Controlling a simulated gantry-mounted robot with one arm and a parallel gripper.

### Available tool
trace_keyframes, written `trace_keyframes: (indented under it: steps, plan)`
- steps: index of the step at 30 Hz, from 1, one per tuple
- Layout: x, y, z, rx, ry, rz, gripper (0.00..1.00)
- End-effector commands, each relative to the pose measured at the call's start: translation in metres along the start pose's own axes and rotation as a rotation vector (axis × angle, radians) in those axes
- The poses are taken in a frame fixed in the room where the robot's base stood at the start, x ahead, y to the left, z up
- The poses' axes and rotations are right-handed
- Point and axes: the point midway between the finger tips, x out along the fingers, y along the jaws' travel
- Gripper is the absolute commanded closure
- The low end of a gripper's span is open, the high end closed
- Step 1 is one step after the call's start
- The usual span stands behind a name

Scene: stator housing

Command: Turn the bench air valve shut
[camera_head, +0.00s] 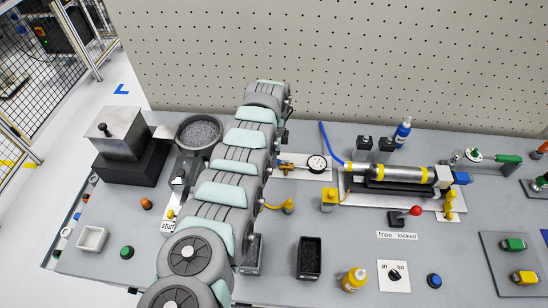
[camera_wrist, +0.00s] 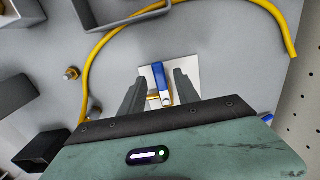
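In the wrist view, the air valve's blue lever (camera_wrist: 160,78) stands over a white plate (camera_wrist: 184,64). A small brass-yellow part of the valve (camera_wrist: 153,99) shows beside the lever's lower end. My gripper (camera_wrist: 160,84) is open, with one dark finger on each side of the lever and a visible gap on both sides. The finger tips' height relative to the lever is hard to tell. In the head view, my arm hides the valve and my gripper. A white label reading "shut" (camera_head: 168,226) shows partly at the arm's left edge.
A yellow hose (camera_wrist: 88,66) curves around the valve plate. A grey open bin (camera_wrist: 120,22) and a small brass fitting (camera_wrist: 71,73) lie near. In the head view, a round grey bowl (camera_head: 199,131) and a black tray (camera_head: 309,258) flank my arm.

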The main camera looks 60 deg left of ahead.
Motion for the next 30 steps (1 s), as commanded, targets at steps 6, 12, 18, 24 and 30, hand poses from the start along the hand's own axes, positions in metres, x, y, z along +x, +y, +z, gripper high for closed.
trace_keyframes:
  steps: [6,12,18,24,30]
  plan:
    - [0.0034,-0.0001,-0.0005,0.0,0.001,-0.001,0.62]
    - [0.0032,-0.0002,-0.0005,0.0,0.001,-0.001,0.68]
    - [0.0032,-0.0001,-0.0005,0.0,0.001,-0.001,0.84]
    - [0.0032,-0.0002,-0.0005,0.0,0.001,-0.001,1.0]
    - [0.0033,-0.0001,-0.0005,0.0,0.001,-0.001,1.0]
